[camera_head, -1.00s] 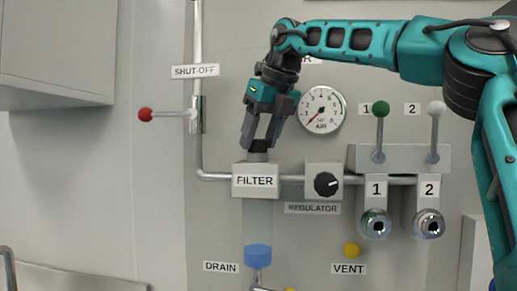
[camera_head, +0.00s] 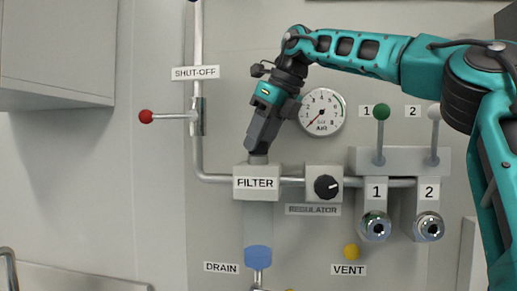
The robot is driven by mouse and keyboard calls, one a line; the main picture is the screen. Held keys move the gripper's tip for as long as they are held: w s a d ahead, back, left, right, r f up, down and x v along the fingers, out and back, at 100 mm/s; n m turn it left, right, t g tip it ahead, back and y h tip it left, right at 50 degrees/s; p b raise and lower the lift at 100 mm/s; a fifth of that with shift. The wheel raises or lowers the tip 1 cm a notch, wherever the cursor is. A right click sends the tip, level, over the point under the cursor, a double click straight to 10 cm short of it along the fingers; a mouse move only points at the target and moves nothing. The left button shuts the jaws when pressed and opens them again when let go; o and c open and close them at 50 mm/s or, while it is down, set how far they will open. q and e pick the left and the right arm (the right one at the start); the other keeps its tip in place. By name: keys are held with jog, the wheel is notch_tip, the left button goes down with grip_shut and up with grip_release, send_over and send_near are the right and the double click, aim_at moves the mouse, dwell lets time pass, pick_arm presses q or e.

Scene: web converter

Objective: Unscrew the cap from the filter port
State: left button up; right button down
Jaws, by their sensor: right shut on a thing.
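The filter block (camera_head: 256,183), a white box labelled FILTER, sits on the wall pipe with a clear bowl under it. A short grey port neck (camera_head: 258,159) stands on its top. My right gripper (camera_head: 257,147) reaches down from above and is shut on the dark cap at the top of this neck. The fingers now hide most or all of the cap, and I cannot tell whether it has lifted off its seat. The gripper leans slightly, with its wrist up and to the right. My left gripper is not in view.
A pressure gauge (camera_head: 322,112) is close to the right of the gripper. The regulator knob (camera_head: 327,186) is right of the filter. The red-knobbed shut-off lever (camera_head: 147,116) sticks out at left. Green (camera_head: 381,112) and white levers stand below my right arm.

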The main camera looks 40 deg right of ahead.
jog(key=shift+d+n, duration=0.15)
jog(key=shift+n, duration=0.15)
jog(key=n+y, duration=0.1)
jog(key=n, duration=0.2)
jog(key=shift+d+g+y, duration=0.1)
jog(key=shift+g+y, duration=0.2)
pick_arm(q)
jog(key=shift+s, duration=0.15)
pick_arm(e)
jog(key=shift+s+a+r+n, duration=0.3)
jog(key=shift+a+n, duration=0.05)
jog(key=shift+n, duration=0.05)
